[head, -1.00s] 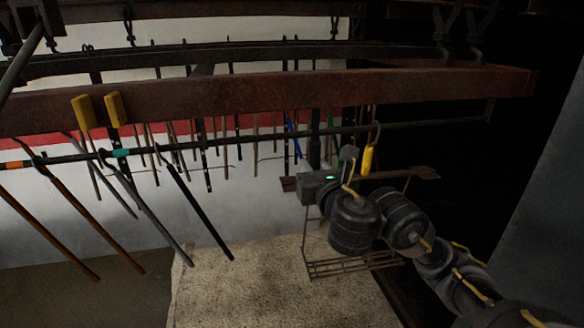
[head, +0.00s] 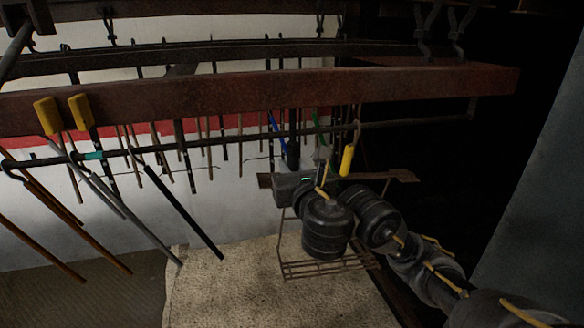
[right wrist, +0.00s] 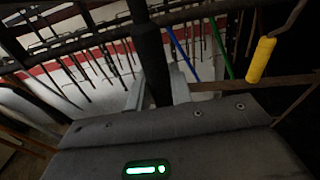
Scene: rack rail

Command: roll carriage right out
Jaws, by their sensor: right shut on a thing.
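My right gripper (head: 297,178) reaches in from the lower right, below the end of a dark horizontal rail (head: 405,122). It is shut on a dark upright bar (head: 293,152). In the right wrist view the bar (right wrist: 148,50) stands between the two pale fingers. I cannot tell for sure whether this bar belongs to the carriage; its upper end is hard to make out in the dark. A yellow handle (head: 346,160) hangs from a hook just right of the gripper; it also shows in the right wrist view (right wrist: 261,60). My left gripper is not in view.
A rusty beam (head: 300,92) with two yellow blocks (head: 62,114) crosses above. Several long rods hang on the left, one black (head: 180,212). A wire basket (head: 325,268) is below and behind my right gripper. The right side is dark.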

